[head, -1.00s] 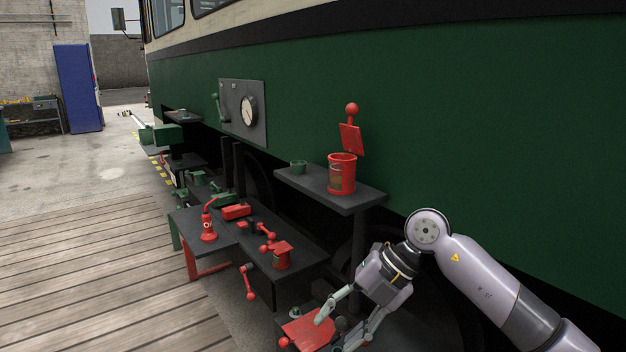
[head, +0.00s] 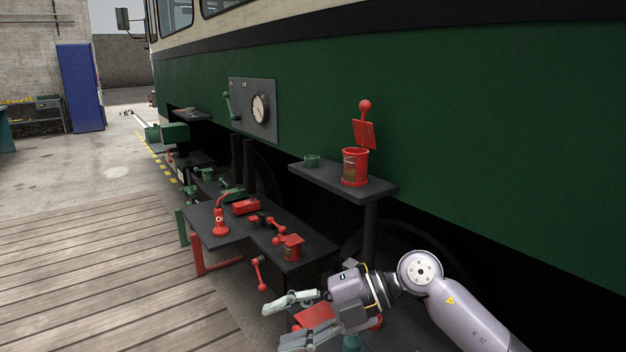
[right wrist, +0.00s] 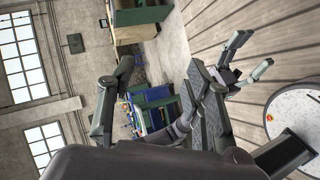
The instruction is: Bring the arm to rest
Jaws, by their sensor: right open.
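My right gripper (head: 278,325) is at the lower middle of the head view, fingers pointing left and spread apart, with nothing between them. It is in front of a low red plate (head: 314,314), which it partly covers; whether they touch I cannot tell. The right wrist view shows its dark fingers at the near side, apart. Another gripper, which looks like my left one (right wrist: 246,62), shows there over the planks, small, fingers apart and empty. The head view does not show the left arm.
A dark bench (head: 292,238) with red fittings stands beside the green tram (head: 450,130). The plank floor (head: 90,265) at left is clear.

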